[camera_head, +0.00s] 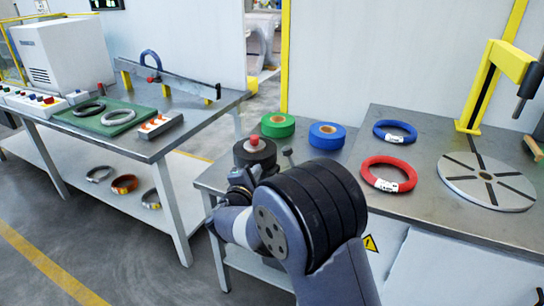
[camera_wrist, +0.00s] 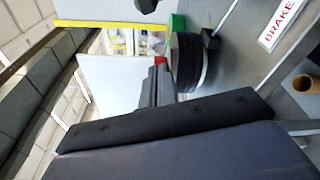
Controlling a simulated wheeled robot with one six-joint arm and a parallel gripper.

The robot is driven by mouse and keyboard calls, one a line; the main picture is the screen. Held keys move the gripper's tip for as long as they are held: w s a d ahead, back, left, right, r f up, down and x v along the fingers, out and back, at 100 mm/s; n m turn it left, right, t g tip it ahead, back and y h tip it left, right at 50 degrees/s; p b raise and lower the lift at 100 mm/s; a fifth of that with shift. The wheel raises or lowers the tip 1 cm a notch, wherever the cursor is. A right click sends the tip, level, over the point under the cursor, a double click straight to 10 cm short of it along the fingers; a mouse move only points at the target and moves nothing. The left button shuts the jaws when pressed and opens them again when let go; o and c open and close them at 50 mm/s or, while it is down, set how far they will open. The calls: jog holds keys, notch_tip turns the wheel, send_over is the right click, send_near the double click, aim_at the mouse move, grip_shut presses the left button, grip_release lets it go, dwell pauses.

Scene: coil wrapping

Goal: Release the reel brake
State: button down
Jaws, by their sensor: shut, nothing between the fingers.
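A black reel (camera_head: 255,155) with a red knob (camera_head: 254,141) on top stands at the near left corner of the right-hand bench. The reel also shows in the wrist view (camera_wrist: 186,62), with the red knob (camera_wrist: 160,60) beside it. A thin metal lever (camera_head: 288,154) with a rounded end stands just right of the reel. In the wrist view a rod (camera_wrist: 224,20) rises from a small black block close to the reel, near a white BRAKE label (camera_wrist: 283,20). My gripper (camera_wrist: 158,62) is shut and empty, its fingertips near the red knob; contact cannot be told.
Green (camera_head: 278,125) and blue (camera_head: 327,135) tape rolls stand behind the reel. Blue (camera_head: 395,132) and red (camera_head: 389,174) coils lie right of them, near a slotted turntable (camera_head: 487,181) and a yellow post. The left table (camera_head: 110,140) is separated by a floor gap.

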jog(key=w+d+p, duration=0.1)
jog(key=w+d, duration=0.4)
jog(key=w, duration=0.3)
jog(key=shift+r, duration=0.4)
jog(key=shift+d+b, duration=0.1)
jog(key=shift+b, duration=0.25)
